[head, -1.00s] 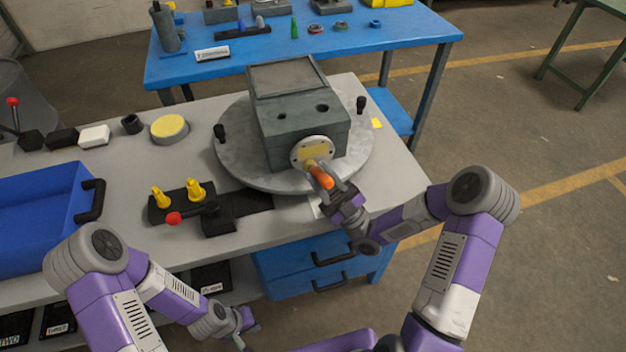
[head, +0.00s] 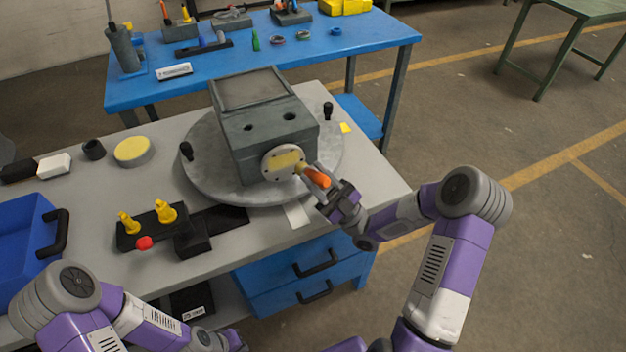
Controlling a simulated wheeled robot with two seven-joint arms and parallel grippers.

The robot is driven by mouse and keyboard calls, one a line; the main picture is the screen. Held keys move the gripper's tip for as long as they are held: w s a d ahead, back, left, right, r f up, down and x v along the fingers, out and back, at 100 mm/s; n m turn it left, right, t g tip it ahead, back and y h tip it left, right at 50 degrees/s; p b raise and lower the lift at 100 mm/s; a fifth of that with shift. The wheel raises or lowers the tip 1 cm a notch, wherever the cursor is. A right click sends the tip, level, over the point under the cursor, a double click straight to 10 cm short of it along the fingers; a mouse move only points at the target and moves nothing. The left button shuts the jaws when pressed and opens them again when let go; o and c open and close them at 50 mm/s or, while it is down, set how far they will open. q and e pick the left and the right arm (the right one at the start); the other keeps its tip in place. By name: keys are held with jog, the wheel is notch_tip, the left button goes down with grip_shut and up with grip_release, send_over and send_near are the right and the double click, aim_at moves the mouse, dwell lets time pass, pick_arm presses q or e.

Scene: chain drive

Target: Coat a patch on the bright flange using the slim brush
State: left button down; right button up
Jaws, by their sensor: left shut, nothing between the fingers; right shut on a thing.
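The bright flange (head: 268,167) is a pale round disc with bolt holes on the front of the grey housing (head: 262,134). A yellow patch (head: 286,159) covers much of its middle. My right gripper (head: 326,191) is shut on the slim brush, whose orange handle (head: 317,177) points up and left toward the flange. The brush's yellowish head is at the flange's right side; I cannot tell whether it touches. My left gripper (head: 234,341) is low at the bottom edge, shut and empty, with its fingers barely in view.
The housing stands on a round grey plate (head: 203,184) with black knobs. A black holder (head: 128,236) with yellow pieces and a red knob (head: 144,243) sits in front. A yellow-topped round tub (head: 133,151) and blue bin (head: 18,262) are left. A blue table (head: 300,60) stands behind.

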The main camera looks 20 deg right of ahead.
jog(key=shift+f, duration=0.1)
jog(key=a+b, duration=0.2)
jog(key=a, duration=0.6)
jog(key=shift+s+b, duration=0.15)
jog(key=shift+b, duration=0.2)
dwell(0.3)
jog(key=s, duration=0.6)
dwell(0.4)
jog(key=shift+s+d+p, duration=0.1)
jog(key=shift+s+p, duration=1.4)
jog(key=shift+p, duration=1.4)
